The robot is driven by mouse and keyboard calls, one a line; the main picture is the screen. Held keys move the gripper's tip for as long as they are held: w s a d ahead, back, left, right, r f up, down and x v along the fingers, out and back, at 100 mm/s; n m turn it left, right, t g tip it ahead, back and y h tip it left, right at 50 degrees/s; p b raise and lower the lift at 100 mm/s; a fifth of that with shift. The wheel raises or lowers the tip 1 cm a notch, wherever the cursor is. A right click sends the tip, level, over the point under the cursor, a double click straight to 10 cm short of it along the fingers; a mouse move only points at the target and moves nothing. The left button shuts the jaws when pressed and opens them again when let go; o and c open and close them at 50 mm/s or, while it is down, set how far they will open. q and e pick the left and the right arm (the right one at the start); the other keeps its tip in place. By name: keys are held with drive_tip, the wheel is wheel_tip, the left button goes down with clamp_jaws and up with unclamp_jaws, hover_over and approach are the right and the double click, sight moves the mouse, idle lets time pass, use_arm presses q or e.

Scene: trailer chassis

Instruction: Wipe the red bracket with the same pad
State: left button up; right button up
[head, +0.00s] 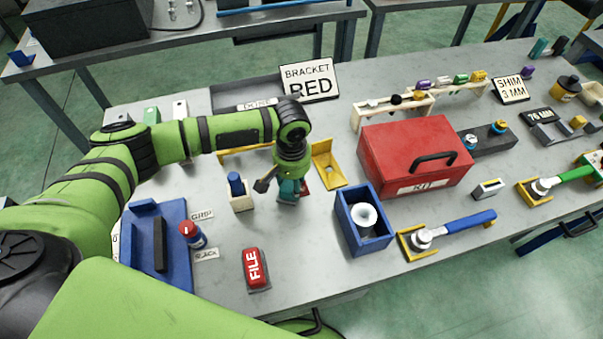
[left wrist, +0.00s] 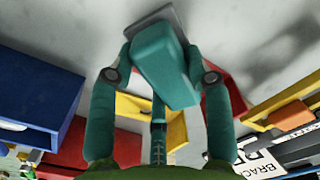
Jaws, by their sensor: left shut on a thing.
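My left gripper (head: 289,187) points down over the table and is shut on a teal pad. In the left wrist view the teal pad (left wrist: 163,65) sits between the two fingers, with a grey plate-like part at its far end. The red bracket (head: 304,187) is mostly hidden behind the gripper. A red part of it shows beside the finger in the left wrist view (left wrist: 231,88). I cannot tell whether the pad touches the bracket. My right gripper is not in view.
A yellow bracket (head: 328,168) stands just right of the gripper. A white holder with a blue piece (head: 240,195) is close on the left. A blue box (head: 363,232) and red kit case (head: 415,150) stand right. A "BRACKET RED" sign (head: 309,80) is behind.

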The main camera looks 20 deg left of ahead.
sight(306, 190)
use_arm(q)
drive_tip(key=shift+s+a, duration=0.15)
drive_tip(key=shift+a, duration=0.05)
drive_tip(key=shift+p, duration=0.5)
drive_tip(key=shift+w+d+f+b, duration=0.15)
drive_tip(key=shift+w+d, duration=0.15)
drive_tip(key=shift+d, duration=0.25)
drive_tip(key=shift+w+d+f+b, duration=0.1)
drive_tip(key=shift+w+d, duration=0.25)
drive_tip(key=shift+d, duration=0.25)
drive_tip(key=shift+w+d+f+b, duration=0.15)
drive_tip(key=shift+w+d, duration=0.15)
drive_tip(key=shift+d, duration=0.25)
drive_tip(key=shift+r, duration=0.1)
wheel_tip(306, 190, up, 4)
drive_tip(key=p, duration=0.5)
drive_tip(key=shift+w+r, duration=0.1)
drive_tip(key=shift+w, duration=0.05)
drive_tip(key=shift+w+r, duration=0.1)
drive_tip(key=shift+r, duration=0.8)
